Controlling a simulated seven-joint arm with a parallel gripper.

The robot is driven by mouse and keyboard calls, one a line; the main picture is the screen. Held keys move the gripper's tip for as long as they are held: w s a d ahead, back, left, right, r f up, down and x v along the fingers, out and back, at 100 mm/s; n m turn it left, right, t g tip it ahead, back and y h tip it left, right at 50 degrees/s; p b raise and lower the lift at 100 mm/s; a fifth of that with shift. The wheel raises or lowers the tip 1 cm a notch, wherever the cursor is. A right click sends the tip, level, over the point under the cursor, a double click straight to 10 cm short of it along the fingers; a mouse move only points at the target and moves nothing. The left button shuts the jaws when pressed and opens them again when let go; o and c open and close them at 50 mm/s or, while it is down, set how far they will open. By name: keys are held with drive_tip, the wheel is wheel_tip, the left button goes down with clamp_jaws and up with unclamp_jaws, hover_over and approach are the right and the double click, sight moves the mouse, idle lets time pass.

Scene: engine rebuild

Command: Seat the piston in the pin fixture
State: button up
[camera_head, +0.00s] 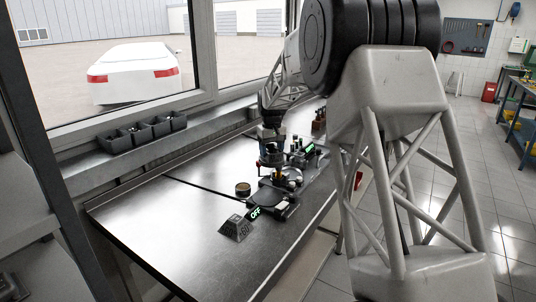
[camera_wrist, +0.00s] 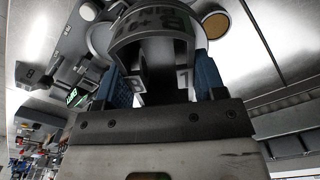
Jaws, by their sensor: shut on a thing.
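My gripper (camera_wrist: 163,82) has blue fingertips and is shut on the piston (camera_wrist: 150,24), a grey curved body with an arched opening and dark markings, seen close up in the wrist view. In the head view my gripper (camera_head: 272,150) is small and hangs over the bench near a dark fixture (camera_head: 286,183) with round parts on it. I take this to be the pin fixture; a green lit display reading OFF (camera_head: 256,212) is at its near end. The piston hides part of what lies behind it in the wrist view, so I cannot tell whether it touches the fixture.
A small round tin-like part (camera_head: 243,189) stands left of the fixture. A dark sloped block (camera_head: 237,228) sits nearer. More equipment with a green light (camera_head: 309,149) stands behind. Black bins (camera_head: 145,132) line the window ledge. The bench's left part is clear.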

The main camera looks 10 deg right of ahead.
drive_tip(key=w+d+f+n, duration=0.5)
drive_tip(key=w+d, duration=0.3)
drive_tip(key=d, duration=0.2)
drive_tip(key=shift+w+n, duration=0.35)
drive_tip(key=shift+n, duration=0.35)
drive_tip(key=shift+f, duration=0.1)
drive_tip(key=shift+f, duration=2.25)
drive_tip(key=shift+f, duration=1.05)
idle(2.0)
drive_tip(key=o, duration=1.5)
